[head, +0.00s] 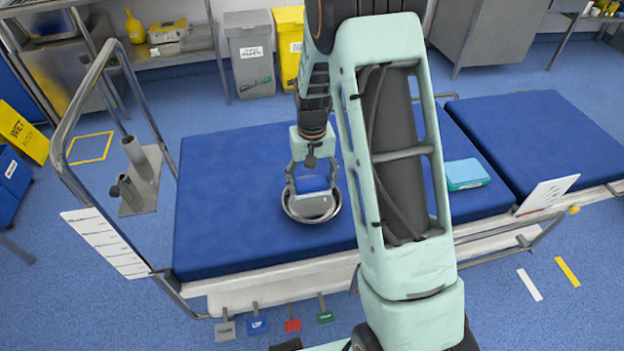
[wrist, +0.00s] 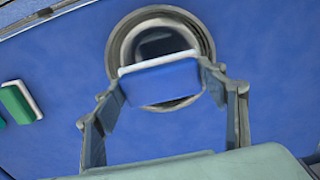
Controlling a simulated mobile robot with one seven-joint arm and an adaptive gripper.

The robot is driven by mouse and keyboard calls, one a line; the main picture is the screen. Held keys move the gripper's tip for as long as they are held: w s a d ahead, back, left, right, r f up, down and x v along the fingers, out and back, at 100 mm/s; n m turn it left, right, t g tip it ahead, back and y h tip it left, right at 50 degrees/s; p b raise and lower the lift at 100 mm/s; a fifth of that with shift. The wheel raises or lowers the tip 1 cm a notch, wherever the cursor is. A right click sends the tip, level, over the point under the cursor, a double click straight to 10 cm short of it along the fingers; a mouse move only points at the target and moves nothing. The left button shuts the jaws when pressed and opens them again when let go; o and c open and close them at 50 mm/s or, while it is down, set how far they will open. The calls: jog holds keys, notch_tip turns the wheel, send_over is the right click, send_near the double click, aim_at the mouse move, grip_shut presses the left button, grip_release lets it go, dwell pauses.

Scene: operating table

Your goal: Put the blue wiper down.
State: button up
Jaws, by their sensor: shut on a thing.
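The blue wiper (head: 312,184) is a small blue block with a pale edge. It also shows in the wrist view (wrist: 160,84). My gripper (head: 313,180) is shut on it, one finger at each side, and also shows in the wrist view (wrist: 159,88). In both views the wiper overlaps a round metal bowl (head: 298,214) on the blue operating table (head: 220,215). The bowl's rim also shows in the wrist view (wrist: 204,38). I cannot tell whether the wiper touches the bowl or is held above it.
A teal-topped block (head: 466,172) lies on the table to the right, beyond my arm. A metal rail (head: 70,135) rises at the table's left end. A white card (head: 548,193) stands at the right front edge. The table's left part is bare.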

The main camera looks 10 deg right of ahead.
jog(key=b, duration=0.3)
send_over(312, 208)
jog(key=shift+f, duration=2.6)
jog(key=o, duration=1.2)
notch_tip(312, 208, up, 7)
jog(key=p, duration=0.5)
jog(key=shift+r, duration=0.15)
